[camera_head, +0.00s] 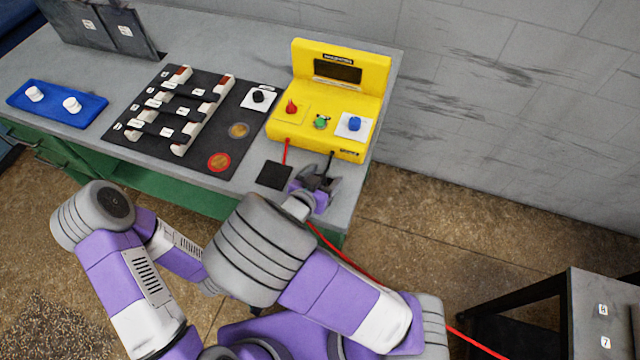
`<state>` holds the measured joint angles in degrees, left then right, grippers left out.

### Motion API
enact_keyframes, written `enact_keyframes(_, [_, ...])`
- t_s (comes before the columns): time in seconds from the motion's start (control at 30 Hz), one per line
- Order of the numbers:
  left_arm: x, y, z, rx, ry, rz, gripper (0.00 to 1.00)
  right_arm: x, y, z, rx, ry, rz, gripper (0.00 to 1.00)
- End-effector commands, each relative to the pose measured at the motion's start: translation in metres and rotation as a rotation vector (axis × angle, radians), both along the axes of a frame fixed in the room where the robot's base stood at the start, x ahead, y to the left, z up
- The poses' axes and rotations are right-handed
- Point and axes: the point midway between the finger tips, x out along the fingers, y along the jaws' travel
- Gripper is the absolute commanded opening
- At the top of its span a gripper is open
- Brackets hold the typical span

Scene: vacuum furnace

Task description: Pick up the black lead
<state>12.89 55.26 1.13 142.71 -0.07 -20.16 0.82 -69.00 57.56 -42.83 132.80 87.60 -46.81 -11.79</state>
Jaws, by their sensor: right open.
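The black lead (331,158) is a short thin dark cable hanging from the lower front of the yellow meter box (318,139), near its right corner. Its lower end runs down to my right gripper and is hard to make out there. My right gripper (320,179) is open at the table's front right edge, just below the box, with its fingers around or beside the lead; I cannot tell which. My left arm is folded at the lower left, and its gripper is hidden behind my right arm.
A red lead (286,152) hangs left of the black one; a red cable (345,262) runs toward the lower right. A black square pad (274,175) lies left of my gripper. A black board (195,120) and a blue panel (57,103) lie further left. A wall stands behind.

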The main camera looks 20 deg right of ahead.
Motion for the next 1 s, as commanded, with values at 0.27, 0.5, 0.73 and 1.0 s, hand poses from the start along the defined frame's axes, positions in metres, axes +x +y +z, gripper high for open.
enact_keyframes(0.27, [0.000, 0.000, 0.000, 0.000, 0.000, 0.000, 0.43, 0.000, 0.000, 0.000, 0.000, 0.000, 0.000, 0.36])
enact_keyframes(0.5, [0.000, 0.000, 0.000, 0.000, 0.000, 0.000, 0.43, 0.000, 0.000, 0.000, 0.001, -0.001, 0.000, 0.05])
enact_keyframes(0.73, [0.000, 0.000, 0.003, 0.000, 0.000, 0.000, 0.43, 0.000, 0.001, 0.005, 0.002, -0.002, 0.000, 0.05])
enact_keyframes(1.0, [0.000, 0.000, 0.029, 0.000, 0.000, 0.000, 0.43, 0.000, 0.001, 0.055, 0.006, -0.004, -0.002, 0.05])
